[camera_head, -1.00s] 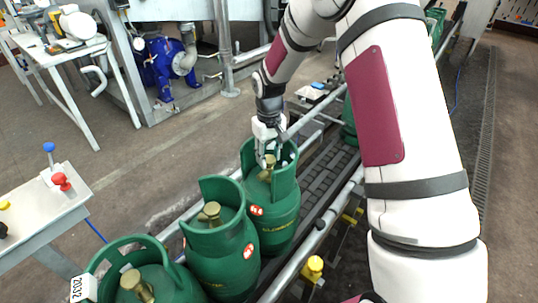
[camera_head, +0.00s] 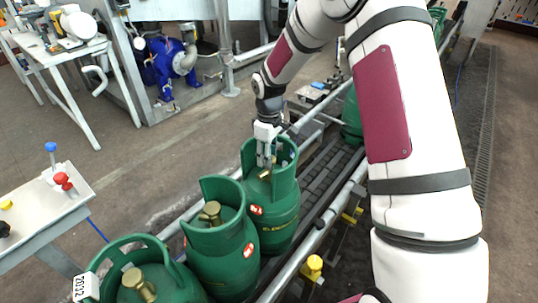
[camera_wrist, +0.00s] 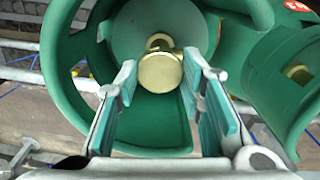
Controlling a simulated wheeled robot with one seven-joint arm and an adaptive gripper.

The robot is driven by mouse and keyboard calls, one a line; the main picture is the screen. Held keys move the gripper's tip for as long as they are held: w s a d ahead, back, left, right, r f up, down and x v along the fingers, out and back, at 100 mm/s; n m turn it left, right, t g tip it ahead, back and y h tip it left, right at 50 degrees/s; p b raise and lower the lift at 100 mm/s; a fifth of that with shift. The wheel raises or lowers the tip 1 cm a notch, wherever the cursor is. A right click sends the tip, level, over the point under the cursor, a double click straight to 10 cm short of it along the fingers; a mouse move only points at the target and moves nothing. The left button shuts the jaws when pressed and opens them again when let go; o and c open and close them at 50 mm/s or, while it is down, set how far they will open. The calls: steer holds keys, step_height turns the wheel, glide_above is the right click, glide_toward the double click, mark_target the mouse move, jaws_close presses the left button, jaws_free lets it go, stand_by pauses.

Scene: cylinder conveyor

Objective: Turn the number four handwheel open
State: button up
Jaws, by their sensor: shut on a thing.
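Green gas cylinders stand in a row on the conveyor. My gripper (camera_head: 267,158) reaches down inside the collar of the cylinder (camera_head: 272,212) near the picture's middle. Its fingers are shut on that cylinder's brass handwheel (camera_wrist: 159,72), one finger at each side in the wrist view. In the head view, the fingers partly hide the handwheel. A second cylinder (camera_head: 222,245) with an uncovered brass handwheel (camera_head: 211,212) stands in front. A third (camera_head: 165,280) with a brass handwheel (camera_head: 138,284) is at the bottom left. I cannot make out a number four on any of them.
The green collar (camera_wrist: 62,75) closely surrounds my fingers. Another cylinder (camera_head: 352,120) stands farther along the conveyor (camera_head: 322,182), partly behind my arm. A metal rail (camera_head: 318,235) with yellow caps runs alongside. A small table (camera_head: 65,210) with red and blue knobs stands at the left.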

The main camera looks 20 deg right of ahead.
stand_by(0.3)
steer(key=o, duration=1.2)
steer(key=shift+c, duration=0.2)
step_height(320, 180, up, 12)
steer(key=shift+r, duration=0.1)
